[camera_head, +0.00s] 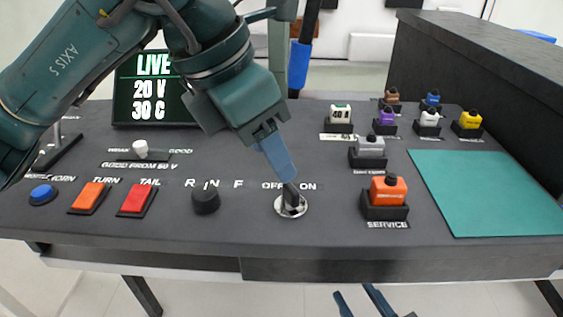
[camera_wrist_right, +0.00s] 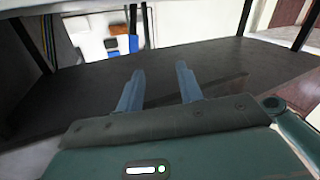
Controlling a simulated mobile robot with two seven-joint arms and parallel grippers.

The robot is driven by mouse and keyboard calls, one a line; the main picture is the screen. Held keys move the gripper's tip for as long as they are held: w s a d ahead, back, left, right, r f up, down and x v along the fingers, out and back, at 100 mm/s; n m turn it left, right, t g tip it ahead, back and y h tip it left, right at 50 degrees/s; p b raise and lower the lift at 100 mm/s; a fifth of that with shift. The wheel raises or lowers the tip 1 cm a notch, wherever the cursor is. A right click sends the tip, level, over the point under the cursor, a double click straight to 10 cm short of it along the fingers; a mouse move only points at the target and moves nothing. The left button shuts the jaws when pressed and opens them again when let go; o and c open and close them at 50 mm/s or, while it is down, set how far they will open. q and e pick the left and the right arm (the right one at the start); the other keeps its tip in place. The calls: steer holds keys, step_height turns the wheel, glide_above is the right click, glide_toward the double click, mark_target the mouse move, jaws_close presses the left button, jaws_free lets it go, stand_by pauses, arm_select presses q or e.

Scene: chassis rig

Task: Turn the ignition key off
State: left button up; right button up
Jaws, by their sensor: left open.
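The ignition switch is a round silver lock (camera_head: 291,207) on the grey console, with the labels OFF at its upper left and ON at its upper right. A dark key (camera_head: 290,192) stands up in it. My left gripper (camera_head: 289,178) points down at the key, its blue fingertips right at the key's top. It is open; the fingers overlap in this view, so I cannot tell whether they touch the key. My right gripper (camera_head: 355,290) is low, in front of and below the console edge. Its two fingers (camera_wrist_right: 160,72) are apart and empty in the right wrist view.
A black R-N-F knob (camera_head: 206,200) is left of the lock. An orange SERVICE block (camera_head: 388,190) on a dark base is to its right. A display (camera_head: 150,90) reads LIVE, 20 V, 30 C. Several small coloured blocks and a green mat (camera_head: 490,190) lie right.

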arm_select(q)
steer(key=p+v, duration=0.1)
steer(key=v, duration=0.4)
steer(key=shift+a+r, duration=0.15)
steer(key=shift+r, duration=0.2)
arm_select(e)
steer(key=shift+d+f+m+g+h, duration=0.1)
steer(key=shift+d+m+g+h, duration=0.15)
steer(key=shift+g, duration=0.35)
arm_select(q)
steer(key=shift+r, duration=0.1)
